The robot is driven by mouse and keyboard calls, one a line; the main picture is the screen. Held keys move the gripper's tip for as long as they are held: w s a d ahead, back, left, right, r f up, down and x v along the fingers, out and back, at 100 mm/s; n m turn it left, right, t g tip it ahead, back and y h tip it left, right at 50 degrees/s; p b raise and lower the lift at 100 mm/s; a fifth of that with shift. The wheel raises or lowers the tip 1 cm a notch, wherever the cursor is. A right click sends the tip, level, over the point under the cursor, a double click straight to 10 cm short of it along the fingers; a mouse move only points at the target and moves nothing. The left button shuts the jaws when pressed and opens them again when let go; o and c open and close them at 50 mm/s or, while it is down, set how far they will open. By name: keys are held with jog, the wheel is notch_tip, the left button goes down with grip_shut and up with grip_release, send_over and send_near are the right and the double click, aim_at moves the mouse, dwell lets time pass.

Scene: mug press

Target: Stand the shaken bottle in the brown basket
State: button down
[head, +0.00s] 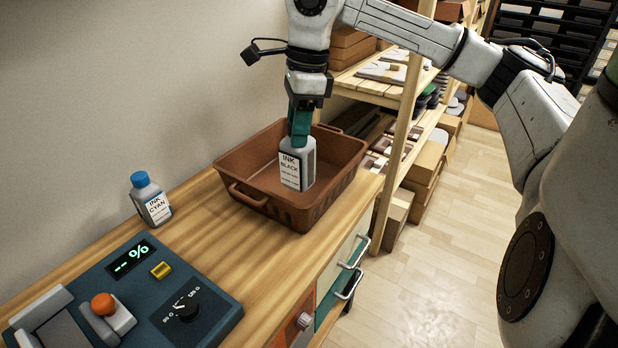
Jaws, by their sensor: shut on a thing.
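A grey bottle with a white label reading "INK BLACK" (296,166) is held upright by my gripper (299,132). The teal fingers are shut around its top, hiding the cap. In the picture the bottle overlaps the inside of the brown basket (262,206), towards its right part. I cannot tell whether its base touches the basket floor or hangs above it. The basket is open-topped and stands on the wooden bench, with a handle at its left end. The visible part of its inside is otherwise empty.
A bottle with a blue cap and an "INK CYAN" label (151,199) stands left of the basket. A blue press panel (128,300) with an orange knob fills the front left of the bench (250,262). Wooden shelves (408,110) with boxes stand behind the basket at the right.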

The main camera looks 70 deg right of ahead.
jog(key=w+d+f+p, duration=0.1)
jog(key=w+d+f, duration=0.4)
jog(key=d+f, duration=0.8)
jog(key=shift+d+p, duration=0.15)
jog(key=shift+p, duration=0.25)
jog(key=shift+w+f, duration=0.1)
jog(key=shift+f, duration=0.05)
jog(key=c, duration=0.7)
grip_release()
jog(key=r, duration=0.4)
jog(key=s+r, duration=0.1)
jog(key=r, duration=0.3)
jog(key=d+r, duration=0.1)
jog(key=r, duration=0.3)
jog(key=shift+s+b, duration=0.25)
jog(key=shift+b, duration=0.05)
jog(key=shift+r, duration=0.1)
